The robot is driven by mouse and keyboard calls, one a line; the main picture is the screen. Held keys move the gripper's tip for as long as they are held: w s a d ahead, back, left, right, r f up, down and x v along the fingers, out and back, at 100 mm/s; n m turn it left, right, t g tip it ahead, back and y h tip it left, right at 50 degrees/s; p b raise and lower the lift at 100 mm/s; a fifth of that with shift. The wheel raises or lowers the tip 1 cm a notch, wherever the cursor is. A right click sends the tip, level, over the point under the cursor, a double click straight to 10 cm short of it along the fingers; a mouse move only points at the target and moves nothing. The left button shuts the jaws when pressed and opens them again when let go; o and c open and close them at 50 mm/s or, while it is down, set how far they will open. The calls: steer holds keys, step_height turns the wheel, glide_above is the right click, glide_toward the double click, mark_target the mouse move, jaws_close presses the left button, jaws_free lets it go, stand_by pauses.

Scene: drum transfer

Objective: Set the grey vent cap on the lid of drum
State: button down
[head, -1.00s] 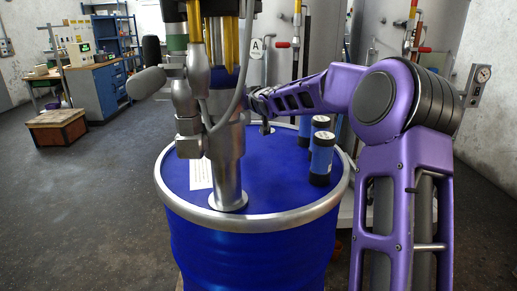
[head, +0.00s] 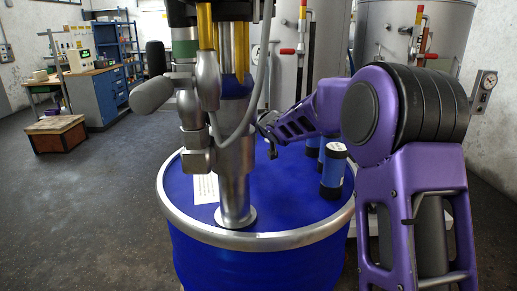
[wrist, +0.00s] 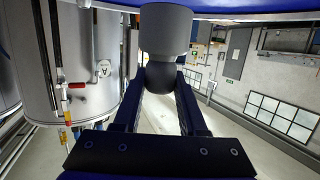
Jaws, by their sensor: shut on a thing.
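The blue drum (head: 285,195) stands in front of me with a blue lid (head: 275,200) and a silver rim. My gripper (wrist: 160,78) is shut on the grey vent cap (wrist: 165,28), which shows as a light grey cylinder with a dark rounded part between the fingers. A strip of blue with a pale rim crosses the top of the wrist view, by the cap; I cannot tell whether the cap touches it.
A metal pump (head: 235,170) with hoses and a grey handle rises from the lid's near left. Several blue and black cylinders (head: 333,170) stand at the lid's right. A white label (head: 205,188) lies at the left. Tanks (head: 400,40) stand behind.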

steer(key=shift+f+b, duration=0.65)
steer(key=shift+f, duration=1.9)
steer(key=shift+f, duration=0.1)
steer(key=shift+f, duration=0.15)
steer(key=shift+c, duration=2.3)
jaws_free()
steer(key=shift+r, duration=0.2)
steer(key=shift+d+r, duration=0.1)
steer(key=shift+r, duration=0.05)
steer(key=v, duration=1.2)
steer(key=shift+p, duration=0.4)
